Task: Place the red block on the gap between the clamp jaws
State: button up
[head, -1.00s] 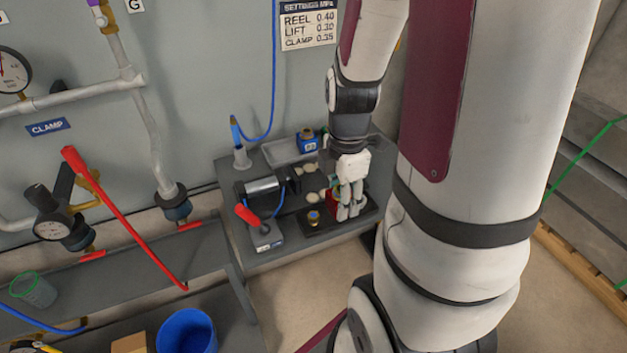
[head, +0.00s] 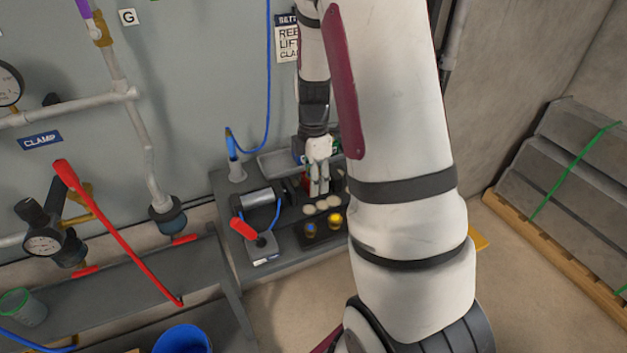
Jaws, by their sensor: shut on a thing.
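My gripper (head: 319,192) points down over the small bench, shut on the red block (head: 306,181). Only a small red patch of the block shows at the left of the fingers; the fingers hide the rest. The clamp, with a grey cylinder (head: 258,200) at its left, stands on the bench. A dark jaw (head: 291,190) shows just left of my gripper. The gap between the jaws is hidden behind the fingers. I cannot tell whether the block touches the jaws.
Several pale discs (head: 321,206) lie in front of my gripper, near a blue-and-orange piece (head: 311,230) and a yellow-topped piece (head: 335,221). A red-handled lever (head: 243,229) stands at the front left. A grey tray (head: 271,163) lies behind. A blue hose (head: 267,80) hangs along the wall.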

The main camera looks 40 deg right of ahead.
jog(key=shift+f, duration=0.4)
jog(key=shift+f, duration=0.15)
jog(key=o, duration=1.4)
